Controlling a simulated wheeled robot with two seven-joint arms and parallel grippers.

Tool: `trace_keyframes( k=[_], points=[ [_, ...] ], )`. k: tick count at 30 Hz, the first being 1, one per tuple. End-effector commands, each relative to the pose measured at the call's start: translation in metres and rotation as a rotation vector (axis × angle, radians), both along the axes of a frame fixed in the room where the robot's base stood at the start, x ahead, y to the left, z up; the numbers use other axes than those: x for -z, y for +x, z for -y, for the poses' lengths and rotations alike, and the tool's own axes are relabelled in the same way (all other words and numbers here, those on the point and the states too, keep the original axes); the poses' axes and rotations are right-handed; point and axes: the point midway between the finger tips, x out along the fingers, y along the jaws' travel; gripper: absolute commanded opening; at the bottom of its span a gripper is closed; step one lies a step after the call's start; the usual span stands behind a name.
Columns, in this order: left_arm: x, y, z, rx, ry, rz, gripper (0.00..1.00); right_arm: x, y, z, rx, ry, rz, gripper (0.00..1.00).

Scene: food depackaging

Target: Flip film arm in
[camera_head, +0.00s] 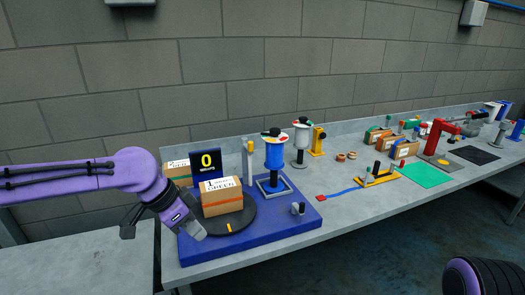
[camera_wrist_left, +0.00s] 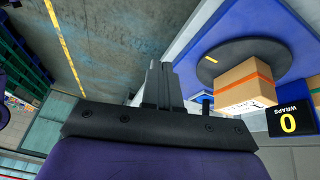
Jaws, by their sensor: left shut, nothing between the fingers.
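My left gripper (camera_head: 198,232) is shut and empty. It points down at the left front edge of the black turntable (camera_head: 238,221), beside the cardboard box. The shut fingers show in the left wrist view (camera_wrist_left: 160,84). The box (camera_head: 222,199), with an orange band and a label, sits on the turntable. A blue film roll (camera_head: 274,154) stands on a post at the back right of the blue base (camera_head: 278,224). A grey post with a yellow top (camera_head: 248,162) stands left of the roll. I cannot tell which part is the film arm. My right gripper is out of view.
A black display (camera_head: 205,163) reading 0 wraps stands behind the box, with another box (camera_head: 177,170) beyond. A small grey knob (camera_head: 298,208) sits on the base's right. A yellow tool (camera_head: 382,177) and green mat (camera_head: 426,174) lie farther right along the bench.

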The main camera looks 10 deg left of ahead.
Motion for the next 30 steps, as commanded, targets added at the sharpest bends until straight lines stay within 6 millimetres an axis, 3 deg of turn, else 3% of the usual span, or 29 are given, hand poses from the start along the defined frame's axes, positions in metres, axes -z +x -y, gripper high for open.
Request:
trace_keyframes(
  k=[8,13,17,19,20,21,23,24,27,30],
  points=[
    [0.026,0.024,0.040,-0.239,-0.237,0.032,0.00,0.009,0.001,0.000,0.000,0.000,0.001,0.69],
    [0.065,0.040,0.057,-0.469,-0.390,0.034,0.00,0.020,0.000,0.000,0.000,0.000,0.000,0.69],
    [0.137,0.046,0.057,-0.757,-0.482,0.025,0.00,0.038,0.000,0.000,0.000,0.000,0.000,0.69],
    [0.205,0.035,0.044,-0.968,-0.483,0.022,0.00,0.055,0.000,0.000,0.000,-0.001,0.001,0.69],
    [0.240,0.024,0.034,-1.061,-0.463,0.025,0.00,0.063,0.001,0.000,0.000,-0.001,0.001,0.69],
    [0.287,0.003,0.019,-1.181,-0.418,0.033,0.00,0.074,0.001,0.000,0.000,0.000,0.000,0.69],
    [0.347,-0.036,-0.004,-1.313,-0.323,0.051,0.00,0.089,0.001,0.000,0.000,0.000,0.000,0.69],
    [0.382,-0.066,-0.019,-1.376,-0.249,0.061,0.00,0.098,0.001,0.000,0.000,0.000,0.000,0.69],
    [0.449,-0.141,-0.047,-1.446,-0.060,0.066,0.00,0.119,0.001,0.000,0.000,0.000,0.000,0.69],
    [0.488,-0.203,-0.063,-1.437,0.090,0.035,0.00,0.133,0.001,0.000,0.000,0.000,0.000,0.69]
  ],
)
